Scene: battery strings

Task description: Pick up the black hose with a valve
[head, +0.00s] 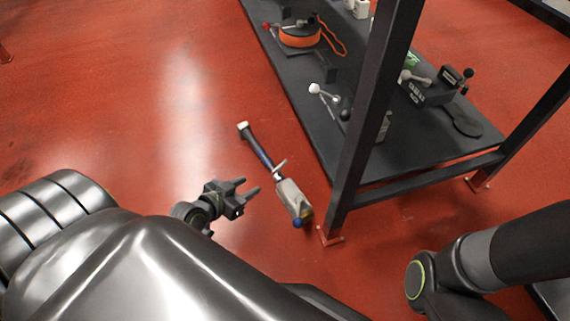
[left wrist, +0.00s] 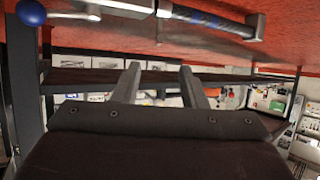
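A long item with a dark, blue-banded shaft, a grey body and a blue ball knob lies on the red floor in the head view (head: 262,154). It may be the black hose with a valve, but I cannot tell for sure. It also crosses the top of the left wrist view (left wrist: 205,18), with the blue ball (left wrist: 31,13) at the left. My left gripper (head: 250,187) is open and empty, just left of the item and apart from it. Its two spread fingers show in the left wrist view (left wrist: 159,68). My right gripper is out of view.
A dark shelf table (head: 400,155) stands to the right, its near leg (head: 355,140) close to the item. It holds an orange ring-shaped thing (head: 299,38), white-knobbed levers (head: 316,89) and a black-knobbed device (head: 450,82). The floor to the left is clear.

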